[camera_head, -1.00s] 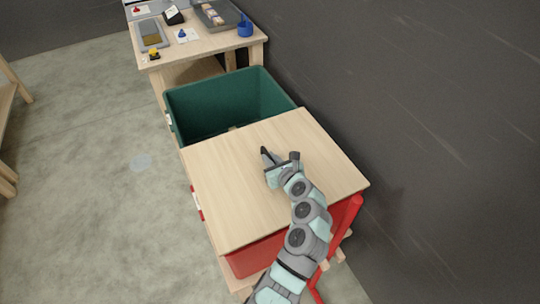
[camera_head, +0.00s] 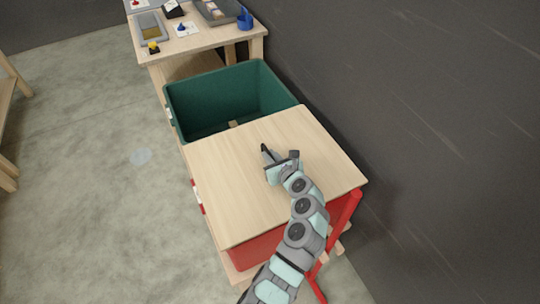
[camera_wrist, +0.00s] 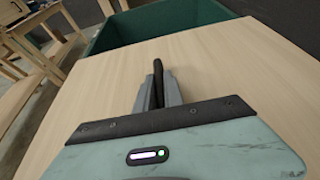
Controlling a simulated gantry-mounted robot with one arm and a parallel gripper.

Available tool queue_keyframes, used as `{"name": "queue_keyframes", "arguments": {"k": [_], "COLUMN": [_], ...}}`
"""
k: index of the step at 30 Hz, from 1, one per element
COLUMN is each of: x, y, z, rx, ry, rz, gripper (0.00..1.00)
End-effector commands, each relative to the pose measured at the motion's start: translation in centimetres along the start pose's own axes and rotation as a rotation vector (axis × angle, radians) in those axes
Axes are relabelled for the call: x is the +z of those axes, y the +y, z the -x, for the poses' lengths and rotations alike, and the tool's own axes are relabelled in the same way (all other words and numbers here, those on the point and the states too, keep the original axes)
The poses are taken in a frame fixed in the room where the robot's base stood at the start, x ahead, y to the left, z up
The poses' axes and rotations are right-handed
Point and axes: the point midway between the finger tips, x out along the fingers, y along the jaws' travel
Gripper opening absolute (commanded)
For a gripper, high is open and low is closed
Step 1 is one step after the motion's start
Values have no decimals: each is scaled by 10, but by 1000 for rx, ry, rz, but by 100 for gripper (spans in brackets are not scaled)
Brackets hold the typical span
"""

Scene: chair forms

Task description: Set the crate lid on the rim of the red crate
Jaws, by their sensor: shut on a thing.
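The crate lid (camera_head: 235,188) is a flat, pale wooden panel that lies over the red crate (camera_head: 252,250) in the head view. The crate's red front wall and part of its left side show below the lid; its inside is hidden. I cannot tell whether the lid touches the rim all round. My gripper (camera_head: 268,155) is above the far half of the lid, shut on a dark upright piece at the lid's middle, likely its handle. In the wrist view the fingers (camera_wrist: 158,88) are closed around this thin dark piece, and the lid (camera_wrist: 230,62) spreads beneath them.
An open green crate (camera_head: 200,102) stands just behind the lid. A wooden table (camera_head: 205,42) with a grey tray (camera_head: 217,13), a blue holder (camera_head: 245,18) and small items stands farther back. A dark wall (camera_head: 420,120) is on the right; open floor (camera_head: 90,210) is on the left.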

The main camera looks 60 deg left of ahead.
Motion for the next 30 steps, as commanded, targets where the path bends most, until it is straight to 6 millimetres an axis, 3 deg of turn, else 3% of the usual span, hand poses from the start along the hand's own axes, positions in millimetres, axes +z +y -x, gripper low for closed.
{"name": "queue_keyframes", "arguments": {"k": [1, 2, 11, 20, 23, 30], "x": [2, 2, 0, -1, 0, 2], "y": [-1, -1, 0, -1, -1, -2], "z": [0, 0, 0, 3, 14, 63], "rx": [-1, -1, 0, -2, -3, -5], "ry": [-4, -4, -2, 1, 0, -2], "rz": [1, 1, 0, 0, -1, -3], "gripper": [0, 14, 38, 38, 38, 38]}}
